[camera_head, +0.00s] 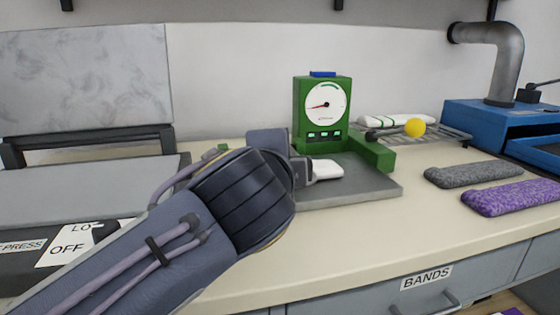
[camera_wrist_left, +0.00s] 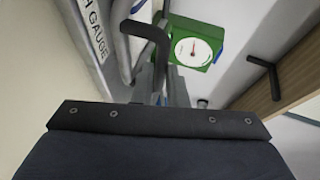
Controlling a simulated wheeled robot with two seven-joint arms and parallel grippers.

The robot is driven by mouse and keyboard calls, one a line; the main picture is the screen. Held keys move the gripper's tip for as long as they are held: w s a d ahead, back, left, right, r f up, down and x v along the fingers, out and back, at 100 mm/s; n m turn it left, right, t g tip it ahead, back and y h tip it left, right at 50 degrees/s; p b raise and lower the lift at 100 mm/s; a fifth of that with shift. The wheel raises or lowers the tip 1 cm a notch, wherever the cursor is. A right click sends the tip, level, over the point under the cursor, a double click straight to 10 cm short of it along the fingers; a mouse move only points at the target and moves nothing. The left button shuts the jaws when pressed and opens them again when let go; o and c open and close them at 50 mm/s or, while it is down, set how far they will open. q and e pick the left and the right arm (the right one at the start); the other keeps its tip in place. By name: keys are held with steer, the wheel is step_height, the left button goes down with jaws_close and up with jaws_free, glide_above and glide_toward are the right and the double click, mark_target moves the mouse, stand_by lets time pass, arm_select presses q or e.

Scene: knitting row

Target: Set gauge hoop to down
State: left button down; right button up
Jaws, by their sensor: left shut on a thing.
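The green gauge (camera_head: 312,115) with its round white dial stands at the back of a grey base plate (camera_head: 375,187). It also shows at the top of the left wrist view (camera_wrist_left: 195,45). My left gripper (camera_head: 312,171) is over the plate in front of the gauge. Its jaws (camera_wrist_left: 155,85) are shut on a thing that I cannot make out. A white piece (camera_head: 328,169) shows beside the jaws. I cannot clearly tell the hoop or its position, as my arm covers the front left of the gauge. My right gripper is out of view.
A rod with a yellow ball (camera_head: 414,127) lies near a wire rack (camera_head: 455,134). Grey (camera_head: 470,174) and purple (camera_head: 512,198) knitted bands lie at the right. A blue machine (camera_head: 480,120) stands behind them. The front counter, above the BANDS drawer (camera_head: 425,280), is clear.

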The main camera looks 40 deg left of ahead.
arm_select(q)
steer(key=shift+d+f, duration=0.1)
steer(key=shift+f, duration=0.55)
steer(key=c, duration=1.5)
jaws_free()
steer(key=shift+r, duration=0.1)
steer(key=shift+o, duration=0.2)
steer(key=shift+s+r, duration=0.1)
steer(key=shift+s+d+r, duration=0.1)
steer(key=p+v, duration=0.2)
steer(key=v, duration=0.5)
steer(key=shift+s, duration=0.2)
steer(key=shift+d, duration=0.1)
